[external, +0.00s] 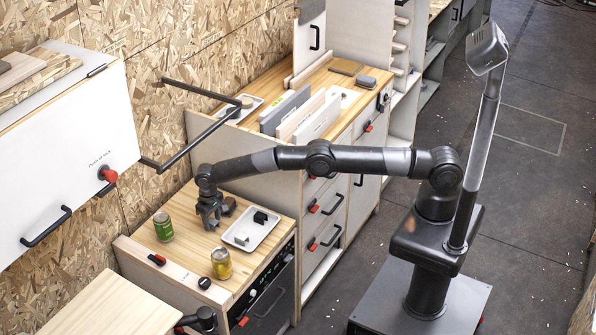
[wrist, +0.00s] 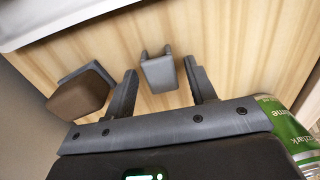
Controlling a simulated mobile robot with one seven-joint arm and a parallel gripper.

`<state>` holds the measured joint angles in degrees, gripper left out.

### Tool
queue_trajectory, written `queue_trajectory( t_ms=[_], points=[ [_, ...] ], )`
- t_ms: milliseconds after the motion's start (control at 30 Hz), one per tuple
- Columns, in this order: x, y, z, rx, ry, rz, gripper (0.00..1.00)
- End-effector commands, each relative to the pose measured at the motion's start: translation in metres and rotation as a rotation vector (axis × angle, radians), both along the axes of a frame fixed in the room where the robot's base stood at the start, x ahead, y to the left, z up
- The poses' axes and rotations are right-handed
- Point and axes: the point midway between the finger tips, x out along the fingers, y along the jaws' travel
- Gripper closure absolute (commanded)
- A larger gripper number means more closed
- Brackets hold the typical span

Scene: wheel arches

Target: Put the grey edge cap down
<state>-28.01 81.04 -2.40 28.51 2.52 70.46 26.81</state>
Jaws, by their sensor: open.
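The grey edge cap (wrist: 158,73) rests on the light wood top in the wrist view, with two small prongs at its far end. My gripper (wrist: 161,70) is open around it, one finger on each side, with a visible gap to both. In the external view my gripper (external: 210,222) points down low over the wooden counter, between the green can and the white tray. It hides the cap, or the cap is too small to make out there.
A brown and grey block (wrist: 80,92) lies close left of my fingers. A green can (wrist: 288,122) is close right. The white tray (external: 250,246) holds a black piece (external: 261,217) and a grey piece (external: 241,239).

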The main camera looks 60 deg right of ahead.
Motion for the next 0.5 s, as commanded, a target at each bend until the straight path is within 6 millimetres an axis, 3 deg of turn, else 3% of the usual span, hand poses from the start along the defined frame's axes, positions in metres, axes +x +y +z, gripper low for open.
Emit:
queue_trajectory(
  t_ms=[267, 500],
  points=[
    [0.0, 0.0, 0.006, 0.001, -0.001, 0.0, 0.49],
    [0.001, 0.0, 0.048, 0.002, -0.003, 0.0, 0.49]
  ],
)
